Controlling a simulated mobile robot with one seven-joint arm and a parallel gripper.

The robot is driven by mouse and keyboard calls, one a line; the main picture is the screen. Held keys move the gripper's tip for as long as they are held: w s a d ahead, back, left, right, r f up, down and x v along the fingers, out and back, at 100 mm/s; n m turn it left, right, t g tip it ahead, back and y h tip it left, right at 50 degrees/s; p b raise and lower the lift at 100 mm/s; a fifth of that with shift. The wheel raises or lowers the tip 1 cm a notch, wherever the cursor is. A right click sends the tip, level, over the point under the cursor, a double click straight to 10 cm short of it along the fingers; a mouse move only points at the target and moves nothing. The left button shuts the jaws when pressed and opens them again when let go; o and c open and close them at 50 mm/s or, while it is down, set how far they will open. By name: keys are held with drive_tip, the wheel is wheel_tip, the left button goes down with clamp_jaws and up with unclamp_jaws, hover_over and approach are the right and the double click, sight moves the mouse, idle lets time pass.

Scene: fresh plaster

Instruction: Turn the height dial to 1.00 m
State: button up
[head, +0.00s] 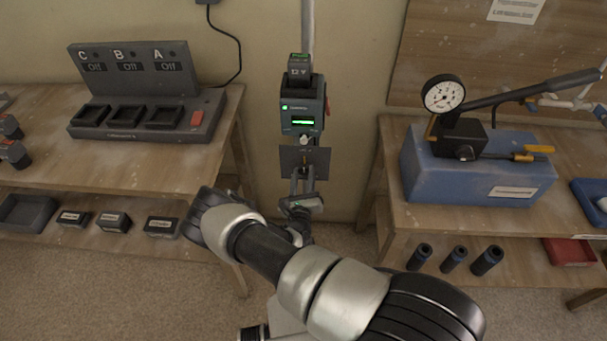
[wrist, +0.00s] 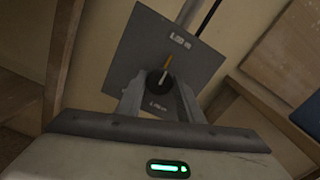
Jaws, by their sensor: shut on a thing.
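The height dial (wrist: 158,80) is a dark round knob with a pale pointer line, on a square grey plate (wrist: 178,45). An orange-yellow mark (wrist: 168,62) lies just above the knob. The plate has a label near its top and one near its bottom, both too blurred to read surely. In the wrist view my gripper (wrist: 158,88) has its fingers on either side of the knob and is shut on it. In the head view the plate (head: 291,160) hangs below a dark device with a green display (head: 303,121), and my gripper (head: 303,178) reaches it from below.
The device sits on a pole (head: 308,25) between two wooden benches. The left bench holds a charger (head: 130,105) with slots marked C, B and A. The right bench holds a blue block (head: 480,180) with a pressure gauge (head: 443,94) and a lever.

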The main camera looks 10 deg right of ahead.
idle(0.3)
drive_tip(key=o, duration=1.1)
drive_tip(key=v, duration=1.7)
drive_tip(key=shift+s+a, duration=0.1)
drive_tip(key=shift+s, duration=0.15)
